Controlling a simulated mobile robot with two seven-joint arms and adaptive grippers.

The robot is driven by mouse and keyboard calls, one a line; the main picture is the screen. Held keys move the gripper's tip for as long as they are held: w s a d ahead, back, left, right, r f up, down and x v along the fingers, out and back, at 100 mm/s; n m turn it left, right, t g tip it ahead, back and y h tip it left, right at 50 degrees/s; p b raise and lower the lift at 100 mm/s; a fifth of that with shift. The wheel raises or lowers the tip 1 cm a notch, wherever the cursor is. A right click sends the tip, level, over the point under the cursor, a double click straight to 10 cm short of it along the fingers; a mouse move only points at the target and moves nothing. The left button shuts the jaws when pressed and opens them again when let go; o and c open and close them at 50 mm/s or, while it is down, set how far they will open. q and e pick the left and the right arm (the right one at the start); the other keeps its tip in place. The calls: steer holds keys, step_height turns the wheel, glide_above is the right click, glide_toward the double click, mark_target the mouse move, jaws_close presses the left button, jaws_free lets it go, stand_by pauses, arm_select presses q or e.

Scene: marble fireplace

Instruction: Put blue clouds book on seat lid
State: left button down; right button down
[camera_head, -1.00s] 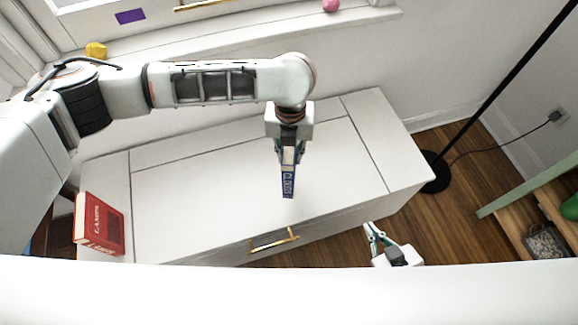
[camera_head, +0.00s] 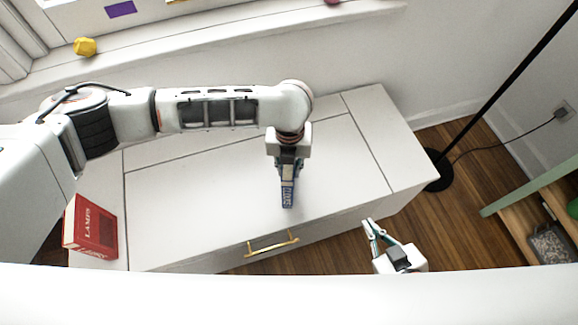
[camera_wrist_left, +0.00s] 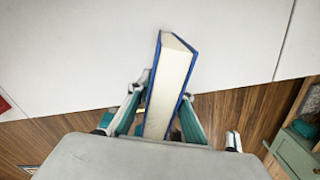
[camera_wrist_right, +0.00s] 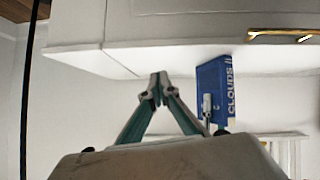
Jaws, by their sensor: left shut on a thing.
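The blue clouds book (camera_head: 287,196) is upright with its spine toward the front, above the front middle part of the white seat lid (camera_head: 200,195). My left gripper (camera_head: 288,172) is shut on it from above. In the left wrist view the book (camera_wrist_left: 170,85) stands between the two fingers, pale page edges showing. In the right wrist view its blue cover (camera_wrist_right: 212,88) reads CLOUDS. I cannot tell whether its lower edge touches the lid. My right gripper (camera_head: 369,224) is shut and empty, in front of the bench's right end; its fingertips meet in the right wrist view (camera_wrist_right: 158,88).
A red book (camera_head: 90,228) stands at the lid's left end. A brass handle (camera_head: 271,244) is on the bench front. A black lamp pole (camera_head: 500,85) and base (camera_head: 438,172) stand to the right. Most of the lid around the blue book is bare.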

arm_select(q)
steer(key=shift+f, duration=0.1)
arm_select(e)
steer(key=shift+f, duration=0.1)
arm_select(q)
steer(key=c, duration=1.8)
jaws_free()
arm_select(e)
steer(key=shift+d, duration=0.1)
